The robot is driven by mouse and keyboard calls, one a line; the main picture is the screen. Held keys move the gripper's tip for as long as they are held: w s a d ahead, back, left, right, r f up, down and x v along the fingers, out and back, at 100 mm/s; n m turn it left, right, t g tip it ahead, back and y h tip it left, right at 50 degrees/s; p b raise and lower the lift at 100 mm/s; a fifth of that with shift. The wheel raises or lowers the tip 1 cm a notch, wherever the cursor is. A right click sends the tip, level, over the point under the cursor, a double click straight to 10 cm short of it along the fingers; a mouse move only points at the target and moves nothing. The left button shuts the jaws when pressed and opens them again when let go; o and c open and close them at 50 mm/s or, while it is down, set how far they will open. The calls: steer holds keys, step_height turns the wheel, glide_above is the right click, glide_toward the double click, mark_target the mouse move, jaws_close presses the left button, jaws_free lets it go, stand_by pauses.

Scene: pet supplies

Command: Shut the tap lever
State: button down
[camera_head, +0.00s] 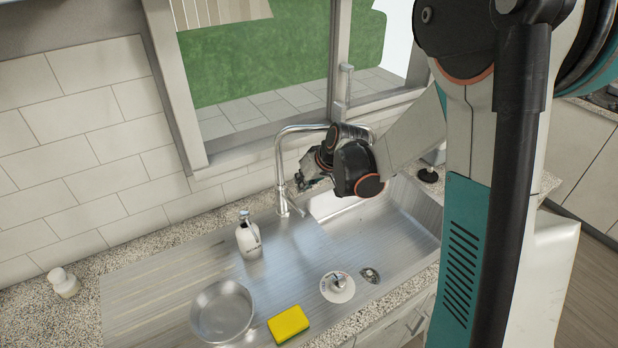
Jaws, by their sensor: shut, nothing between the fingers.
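The chrome tap (279,165) stands at the back of the steel sink, below the window, with its spout arching to the right behind my arm. A small lever (294,208) appears low on the tap's right side, angled down to the right; its exact position is hard to tell. My gripper (303,184) is beside the tap's upright, to its right and just above the lever. It is shut and empty. I cannot tell whether it touches the tap or the lever. My wrist hides part of the spout.
A small white jar (64,283) stands on the left counter. The window frame (180,90) rises behind.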

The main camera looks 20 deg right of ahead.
mark_target(293, 201)
steer(key=f, duration=0.2)
steer(key=a+f, duration=0.1)
steer(key=f, duration=0.2)
steer(key=shift+s+b, duration=0.15)
steer(key=shift+b, duration=0.25)
steer(key=f+b, duration=0.1)
steer(key=s+f+b, duration=0.1)
steer(key=shift+b, duration=0.35)
steer(key=shift+s+f, duration=0.1)
steer(key=shift+s, duration=0.1)
